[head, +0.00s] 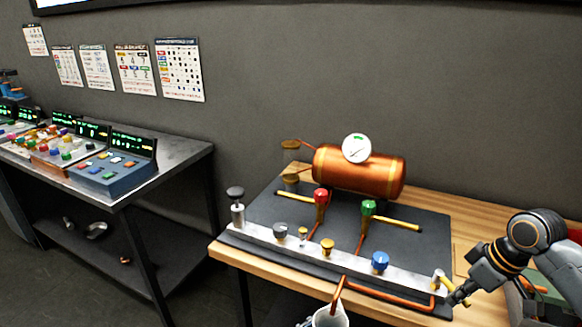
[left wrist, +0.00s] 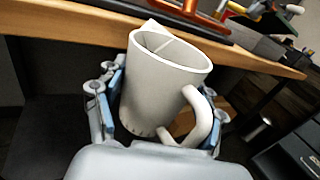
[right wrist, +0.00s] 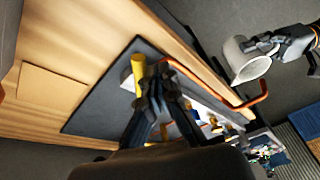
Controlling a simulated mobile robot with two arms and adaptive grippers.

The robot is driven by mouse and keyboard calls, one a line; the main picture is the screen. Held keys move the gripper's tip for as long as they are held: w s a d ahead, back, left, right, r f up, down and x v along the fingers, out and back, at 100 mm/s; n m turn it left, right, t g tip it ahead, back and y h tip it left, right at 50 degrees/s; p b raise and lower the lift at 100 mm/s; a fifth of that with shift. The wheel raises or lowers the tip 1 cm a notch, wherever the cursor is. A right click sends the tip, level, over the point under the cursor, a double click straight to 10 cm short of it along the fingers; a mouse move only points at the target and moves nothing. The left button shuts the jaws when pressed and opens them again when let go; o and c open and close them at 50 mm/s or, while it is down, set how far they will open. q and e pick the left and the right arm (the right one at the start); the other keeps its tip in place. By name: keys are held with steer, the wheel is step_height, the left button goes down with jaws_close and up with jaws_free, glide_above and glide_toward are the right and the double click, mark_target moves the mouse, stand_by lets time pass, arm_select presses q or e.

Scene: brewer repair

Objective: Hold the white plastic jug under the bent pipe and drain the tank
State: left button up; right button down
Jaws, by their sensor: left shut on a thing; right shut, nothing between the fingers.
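The copper tank (head: 375,180) with a white gauge (head: 357,148) lies at the back of the dark board. The bent pipe (head: 338,296) comes over the table's front edge and ends above the white plastic jug (head: 331,317), which is cut off by the bottom edge. My left gripper (left wrist: 165,110) is shut on the jug, which looks slightly tilted in the left wrist view (left wrist: 165,85). Its inside shows no clear liquid. My right gripper (head: 455,298) is shut and empty, close beside the yellow-handled valve (right wrist: 139,80); I cannot tell whether they touch.
Red (head: 321,196), green (head: 369,208) and blue (head: 380,261) valve knobs stand on the board (head: 270,213). A metal rail (head: 290,249) runs along its front. A control bench (head: 180,160) stands at the left, with a floor gap between it and the wooden table (head: 440,200).

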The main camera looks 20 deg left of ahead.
steer(key=shift+w+d, duration=0.25)
steer(key=shift+d, duration=0.25)
steer(key=shift+w+d, duration=0.1)
steer(key=shift+w+d, duration=0.3)
steer(key=shift+d, duration=0.1)
